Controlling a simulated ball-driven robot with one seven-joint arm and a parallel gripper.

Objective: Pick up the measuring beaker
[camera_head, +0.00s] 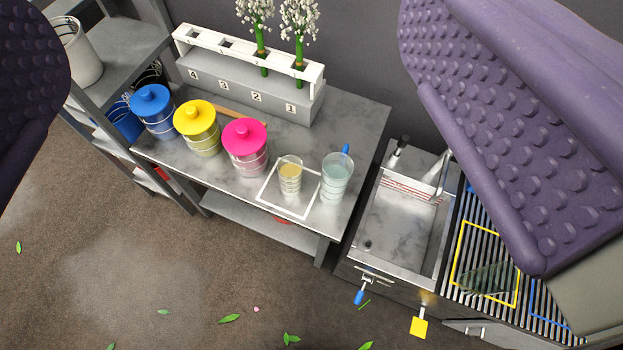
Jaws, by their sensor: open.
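A small clear beaker (290,178) with yellowish contents stands upright inside a white square outline on the grey table. A larger clear vessel (336,182) with pale blue-green contents and a blue piece at its rim stands just right of it. I cannot tell for certain which is the measuring beaker; both look ringed. My gripper (285,150) is open and empty. Its purple studded fingers fill the left edge and the upper right, wide apart, with the table farther off between them. Neither vessel is held.
Jars with blue (151,100), yellow (195,118) and pink (245,136) lids stand left of the small beaker. A numbered rack (245,88) with white flowers stands behind. A sink (399,225) is at right, shelves (120,50) at left. Leaves lie on the floor.

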